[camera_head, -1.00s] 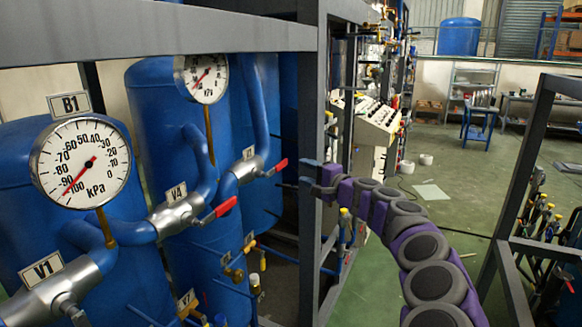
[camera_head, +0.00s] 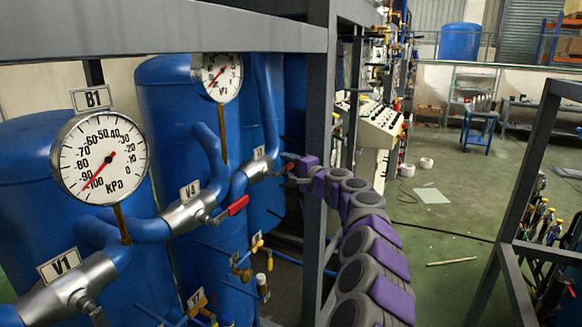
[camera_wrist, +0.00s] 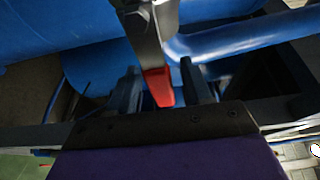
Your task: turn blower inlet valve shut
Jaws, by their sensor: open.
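In the head view a silver valve (camera_head: 259,169) with a short red lever sits on a blue pipe behind valve V4. My gripper (camera_head: 288,163) is at the tip of that red lever and partly covers it. In the wrist view the red lever end (camera_wrist: 159,86) hangs from a metal arm between the two dark fingers of my gripper (camera_wrist: 161,88). The fingers are apart, with gaps visible beside the lever. No label names the blower inlet valve legibly.
Valve V4 (camera_head: 187,213) with its red lever (camera_head: 238,205) is nearer on the left. Gauge B1 (camera_head: 99,159) and valve V1 (camera_head: 57,291) are in front of blue tanks (camera_head: 180,110). A grey frame post (camera_head: 319,180) stands close beside my arm. Green floor is open at right.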

